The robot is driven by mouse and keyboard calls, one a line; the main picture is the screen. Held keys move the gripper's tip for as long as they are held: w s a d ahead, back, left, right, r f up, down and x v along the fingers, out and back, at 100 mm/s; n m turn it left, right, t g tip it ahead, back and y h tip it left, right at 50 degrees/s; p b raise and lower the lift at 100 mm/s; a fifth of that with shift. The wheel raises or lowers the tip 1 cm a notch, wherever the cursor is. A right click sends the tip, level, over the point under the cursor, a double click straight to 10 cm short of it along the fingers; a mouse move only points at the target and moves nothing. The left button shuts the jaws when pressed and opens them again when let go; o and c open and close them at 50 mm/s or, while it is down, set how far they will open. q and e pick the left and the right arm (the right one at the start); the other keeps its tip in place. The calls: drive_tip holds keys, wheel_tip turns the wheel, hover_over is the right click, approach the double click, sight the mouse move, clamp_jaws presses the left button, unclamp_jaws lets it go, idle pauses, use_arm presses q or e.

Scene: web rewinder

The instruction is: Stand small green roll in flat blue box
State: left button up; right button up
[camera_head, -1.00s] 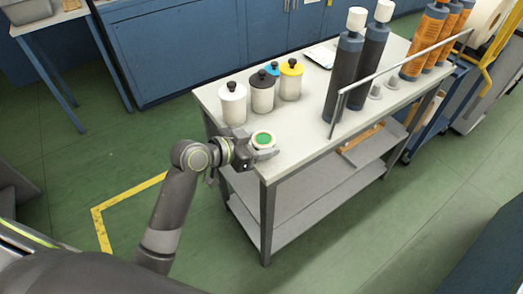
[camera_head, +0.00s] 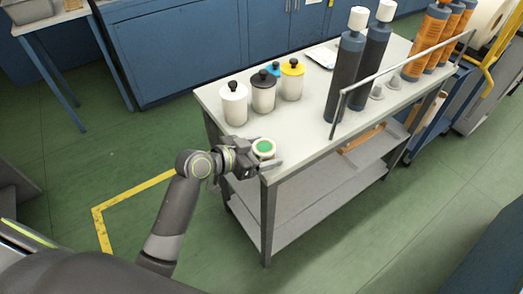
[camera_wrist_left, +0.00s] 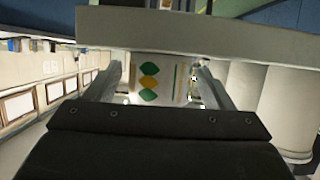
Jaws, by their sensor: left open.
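The small roll (camera_head: 264,147), pale with a green top, is upright at the near left corner of the cart top. My left gripper (camera_head: 262,163) is beside it, with its fingers low around it. In the left wrist view the roll (camera_wrist_left: 158,80) shows green and yellow marks on its side. It lies between the two open fingers (camera_wrist_left: 160,92), with a visible gap on at least one side. Whether a finger touches it I cannot tell. I make out no flat blue box in either view. My right gripper is not in view.
The grey cart top (camera_head: 305,125) holds several lidded jars (camera_head: 263,93) behind the roll. Tall dark bottles (camera_head: 345,75) and a metal rail (camera_head: 400,70) stand to the right. Blue cabinets (camera_head: 200,50) are behind. Green floor is free left of the cart.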

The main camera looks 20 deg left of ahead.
use_arm(q)
drive_tip(key=shift+r, duration=0.15)
drive_tip(key=v, duration=1.2)
